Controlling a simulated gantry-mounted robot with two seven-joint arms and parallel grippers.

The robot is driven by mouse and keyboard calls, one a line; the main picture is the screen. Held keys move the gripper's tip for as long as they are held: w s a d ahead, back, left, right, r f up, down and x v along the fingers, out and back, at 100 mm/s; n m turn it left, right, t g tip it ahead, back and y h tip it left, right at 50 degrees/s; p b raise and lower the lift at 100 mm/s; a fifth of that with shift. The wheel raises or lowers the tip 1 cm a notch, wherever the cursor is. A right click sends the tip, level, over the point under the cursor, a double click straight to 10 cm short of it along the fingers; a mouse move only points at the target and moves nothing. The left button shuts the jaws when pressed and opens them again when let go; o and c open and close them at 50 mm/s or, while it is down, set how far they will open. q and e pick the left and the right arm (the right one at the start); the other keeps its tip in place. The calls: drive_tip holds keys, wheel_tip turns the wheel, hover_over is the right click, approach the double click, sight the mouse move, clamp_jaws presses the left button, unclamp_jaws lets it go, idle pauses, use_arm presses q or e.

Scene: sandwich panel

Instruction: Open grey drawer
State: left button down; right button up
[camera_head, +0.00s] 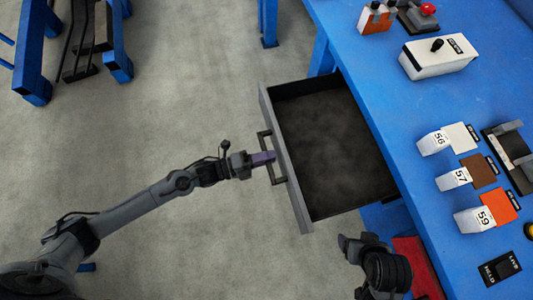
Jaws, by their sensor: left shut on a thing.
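The grey drawer (286,160) stands pulled out from under the blue table, and its dark, empty inside shows. A dark bar handle (269,158) is on its front face. My left gripper (265,158) comes in from the left and is shut on the handle. Its fingertips partly hide the handle's middle. My right arm's end (376,266) shows at the bottom, below the drawer and beside the table edge. I cannot make out its fingers clearly.
The blue table (390,95) fills the right side, with a white switch box (438,56), numbered blocks (452,180) and a red button (428,9). A red object (418,268) lies under its edge. Blue frames (33,55) stand at top left.

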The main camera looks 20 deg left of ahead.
use_arm(q)
drive_tip(key=c, duration=1.1)
unclamp_jaws()
drive_tip(key=shift+a, duration=0.1)
drive_tip(key=shift+s+a, duration=0.2)
drive_tip(key=shift+a, duration=0.05)
drive_tip(key=p+v, duration=0.2)
drive_tip(key=v, duration=0.8)
drive_tip(key=shift+p, duration=0.4)
